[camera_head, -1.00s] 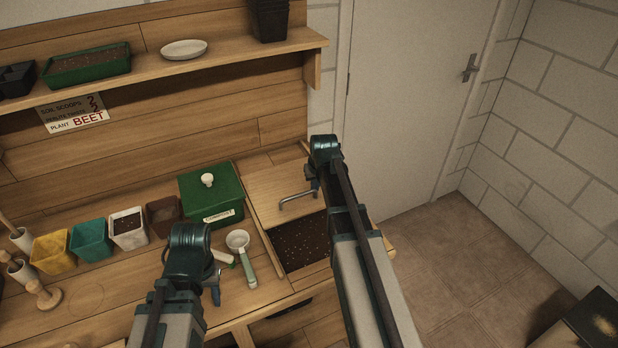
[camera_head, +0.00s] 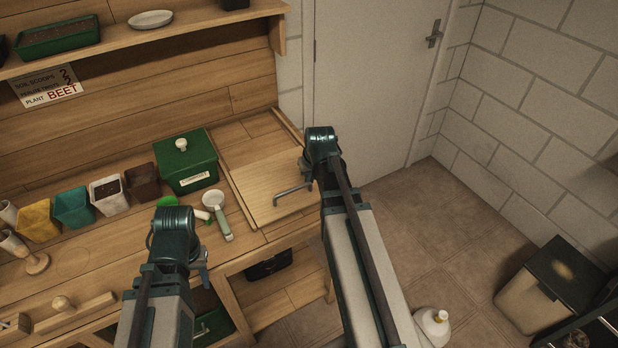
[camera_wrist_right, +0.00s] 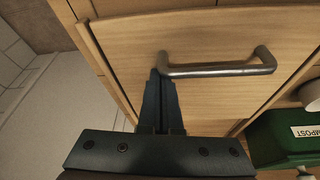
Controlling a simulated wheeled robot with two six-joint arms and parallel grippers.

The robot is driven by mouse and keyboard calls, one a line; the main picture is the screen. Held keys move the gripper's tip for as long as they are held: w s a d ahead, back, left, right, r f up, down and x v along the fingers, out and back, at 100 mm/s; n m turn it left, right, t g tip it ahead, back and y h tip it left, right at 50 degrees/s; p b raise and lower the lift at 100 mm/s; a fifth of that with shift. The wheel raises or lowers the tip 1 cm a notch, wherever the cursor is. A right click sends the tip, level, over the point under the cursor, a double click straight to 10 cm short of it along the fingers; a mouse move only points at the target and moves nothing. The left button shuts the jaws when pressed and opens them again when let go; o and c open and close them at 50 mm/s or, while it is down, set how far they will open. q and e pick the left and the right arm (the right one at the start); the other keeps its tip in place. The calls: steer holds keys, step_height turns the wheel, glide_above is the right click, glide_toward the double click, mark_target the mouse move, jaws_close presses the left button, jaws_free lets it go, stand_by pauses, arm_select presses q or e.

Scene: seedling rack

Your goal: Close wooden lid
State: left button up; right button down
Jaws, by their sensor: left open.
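The wooden lid (camera_head: 258,191) lies flat over the bin in the bench top, and no soil shows at its front. Its metal bar handle (camera_head: 290,192) shows in the head view and in the right wrist view (camera_wrist_right: 225,69). My right gripper (camera_wrist_right: 164,80) has its fingers close together at one end of the handle, apparently shut on it; the exact contact is partly hidden. My left gripper (camera_head: 205,275) is open and empty, low over the bench's front, away from the lid.
A green compost box (camera_head: 187,163) stands left of the lid, with a white-and-green scoop (camera_head: 218,213) in front. Several coloured pots (camera_head: 73,206) stand further left. A door and floor lie right; a white bottle (camera_head: 432,324) stands on the floor.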

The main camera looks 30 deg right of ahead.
steer(key=shift+s+f, duration=0.15)
steer(key=shift+s, duration=0.2)
steer(key=shift+w+d, duration=0.1)
steer(key=shift+w, duration=0.45)
steer(key=w, duration=0.2)
steer(key=w+r+p, duration=0.1)
steer(key=shift+w+d, duration=0.2)
steer(key=shift+d, duration=0.05)
steer(key=p+v, duration=0.8)
steer(key=v, duration=0.1)
steer(key=shift+r, duration=0.15)
steer(key=s+a+n+g, duration=0.1)
steer(key=s+a+n, duration=0.1)
steer(key=s+a, duration=0.3)
steer(key=s+a+n+g, duration=0.1)
steer(key=s+a, duration=0.5)
steer(key=a, duration=0.7)
steer(key=s+a+f+n+g, duration=0.1)
steer(key=s+a+n+g, duration=0.1)
steer(key=s+a, duration=0.4)
steer(key=a, duration=0.3)
steer(key=shift+n+h, duration=0.3)
steer(key=shift+h, duration=0.1)
